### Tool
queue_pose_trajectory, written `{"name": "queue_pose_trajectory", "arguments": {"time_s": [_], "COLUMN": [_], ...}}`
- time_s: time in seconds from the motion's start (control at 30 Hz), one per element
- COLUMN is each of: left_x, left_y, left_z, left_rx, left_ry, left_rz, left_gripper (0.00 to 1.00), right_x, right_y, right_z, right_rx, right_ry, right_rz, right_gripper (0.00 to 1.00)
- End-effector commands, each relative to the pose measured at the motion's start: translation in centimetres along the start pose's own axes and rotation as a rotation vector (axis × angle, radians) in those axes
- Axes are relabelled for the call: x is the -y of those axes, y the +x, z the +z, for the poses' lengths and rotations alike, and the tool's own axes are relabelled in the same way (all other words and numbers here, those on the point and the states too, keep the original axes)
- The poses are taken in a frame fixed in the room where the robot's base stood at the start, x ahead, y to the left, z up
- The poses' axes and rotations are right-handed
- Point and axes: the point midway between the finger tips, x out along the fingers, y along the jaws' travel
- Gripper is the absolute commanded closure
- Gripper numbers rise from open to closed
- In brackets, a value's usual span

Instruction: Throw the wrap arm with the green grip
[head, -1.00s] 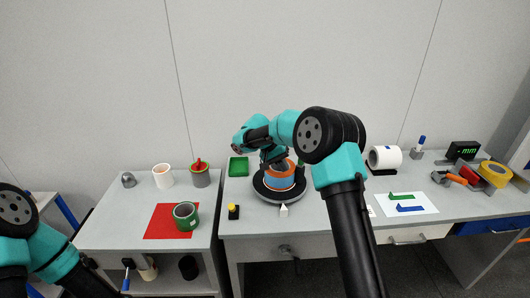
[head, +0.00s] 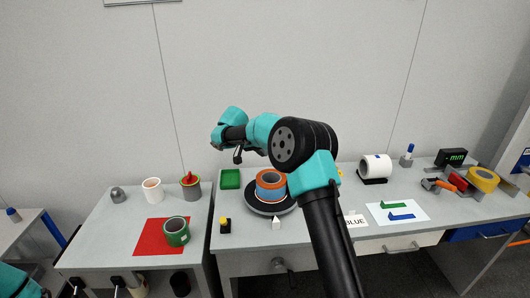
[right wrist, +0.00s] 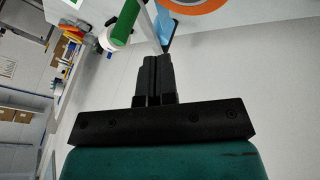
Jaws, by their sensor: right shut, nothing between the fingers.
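An orange-edged roll with a blue side (head: 271,185) sits on a black round turntable (head: 284,208). In the right wrist view its orange ring (right wrist: 207,5) shows at the top edge, with a blue strip (right wrist: 166,24) beside it. A green piece (right wrist: 122,20) above a white end shows left of the fingertips; I cannot tell whether it is the wrap arm's green grip. In the head view my right arm covers the right of the turntable, and the grip is not visible. My right gripper (head: 238,157) is shut and empty, up and left of the roll; its fingers (right wrist: 155,60) are together. My left gripper is out of view.
A green tray (head: 230,179) and a yellow-topped button (head: 225,226) lie left of the turntable. A green tape roll (head: 176,232) lies on a red mat (head: 145,244). A white roll (head: 375,167) and a card with green and blue pieces (head: 397,215) are at right.

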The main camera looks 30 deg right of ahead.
Motion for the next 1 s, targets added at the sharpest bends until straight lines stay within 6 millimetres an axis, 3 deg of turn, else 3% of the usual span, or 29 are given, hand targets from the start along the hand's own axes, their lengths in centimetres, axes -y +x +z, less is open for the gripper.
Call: {"name": "queue_pose_trajectory", "arguments": {"time_s": [0.47, 0.7, 1.0], "left_x": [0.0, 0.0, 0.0], "left_y": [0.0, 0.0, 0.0], "left_z": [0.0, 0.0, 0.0], "left_rx": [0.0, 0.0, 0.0], "left_ry": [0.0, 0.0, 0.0], "left_rz": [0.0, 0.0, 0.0], "left_gripper": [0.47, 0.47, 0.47], "right_x": [-0.1, -2.9, -3.6], "right_y": [8.2, 9.4, 9.7], "right_z": [0.1, 0.0, 0.0], "right_rx": [0.003, 0.001, 0.001], "right_ry": [-0.002, -0.001, -0.001], "right_rz": [0.002, 0.0, 0.0], "right_gripper": [1.0, 1.0, 1.0]}}
